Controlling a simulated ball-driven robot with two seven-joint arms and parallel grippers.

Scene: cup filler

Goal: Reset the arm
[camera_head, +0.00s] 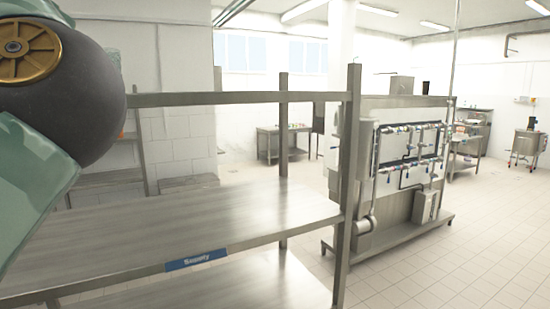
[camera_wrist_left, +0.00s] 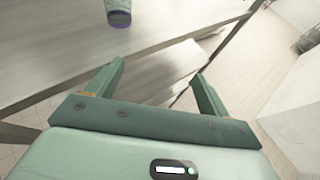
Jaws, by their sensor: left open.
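My left gripper (camera_wrist_left: 158,78) is open in the left wrist view, with its two green fingers spread and nothing between them. It is over the edge of a metal shelf (camera_wrist_left: 60,60). Part of my left arm fills the upper left of the head view, where the gripper itself is not visible. My right gripper is in neither view. A greenish cup-like object (camera_wrist_left: 118,12) with a dark bluish rim is at the top of the left wrist view, beyond the fingers and apart from them. It is cut off by the frame edge.
The metal rack (camera_head: 180,225) has a blue "Supply" label (camera_head: 195,260) on its front edge and an upright post (camera_head: 348,190) at its right. A machine with pipes and valves (camera_head: 405,160) stands behind. The tiled floor (camera_head: 470,265) at the right is clear.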

